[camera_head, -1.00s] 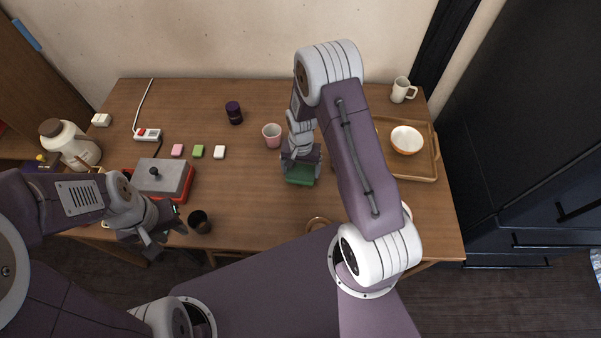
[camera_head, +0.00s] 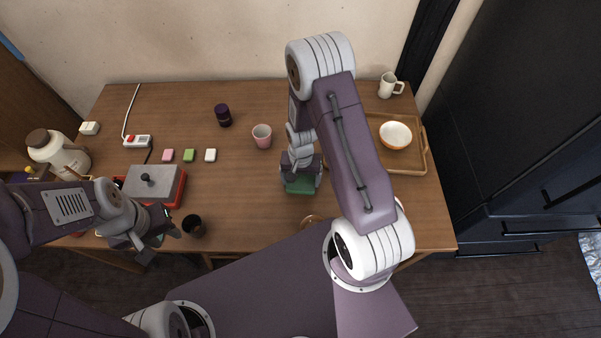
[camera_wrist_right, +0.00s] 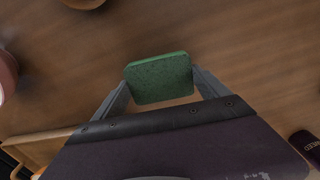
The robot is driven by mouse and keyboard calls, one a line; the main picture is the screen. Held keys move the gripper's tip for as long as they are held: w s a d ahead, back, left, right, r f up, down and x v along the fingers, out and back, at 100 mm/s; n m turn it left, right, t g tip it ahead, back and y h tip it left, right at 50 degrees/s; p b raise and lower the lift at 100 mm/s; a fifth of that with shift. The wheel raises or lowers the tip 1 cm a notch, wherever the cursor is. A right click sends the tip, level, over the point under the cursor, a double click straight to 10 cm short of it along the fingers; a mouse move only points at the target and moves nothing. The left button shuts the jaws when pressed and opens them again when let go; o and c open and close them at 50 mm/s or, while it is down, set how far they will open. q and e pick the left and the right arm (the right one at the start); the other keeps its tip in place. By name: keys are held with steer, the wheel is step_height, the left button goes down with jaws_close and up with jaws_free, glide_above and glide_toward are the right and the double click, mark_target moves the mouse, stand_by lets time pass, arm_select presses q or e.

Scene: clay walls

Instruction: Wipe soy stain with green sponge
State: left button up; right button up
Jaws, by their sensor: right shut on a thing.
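My right gripper (camera_head: 300,178) is shut on the green sponge (camera_head: 299,187), low over the middle of the table, right of the pink cup (camera_head: 262,136). In the right wrist view, the sponge (camera_wrist_right: 160,78) is between the two fingers; I cannot tell whether it touches the wood. I can make out no soy stain; the arm and sponge may hide it. My left gripper (camera_head: 163,244) is open and empty at the table's front left, beside a dark cup (camera_head: 194,226).
A wooden tray (camera_head: 417,153) with a bowl (camera_head: 395,135) lies at right, a white mug (camera_head: 389,85) behind it. A dark jar (camera_head: 223,115), small blocks (camera_head: 189,155), a power strip (camera_head: 138,141) and a red-based grey-topped box (camera_head: 153,184) occupy the left. A round wooden piece (camera_head: 312,221) is near the front edge.

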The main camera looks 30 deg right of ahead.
steer(key=shift+s+a+f, duration=0.1)
steer(key=shift+s+a, duration=0.25)
steer(key=shift+s, duration=0.5)
steer(key=shift+s+a, duration=0.35)
steer(key=shift+s, duration=0.5)
steer(key=shift+s+a, duration=0.2)
steer(key=shift+s, duration=0.15)
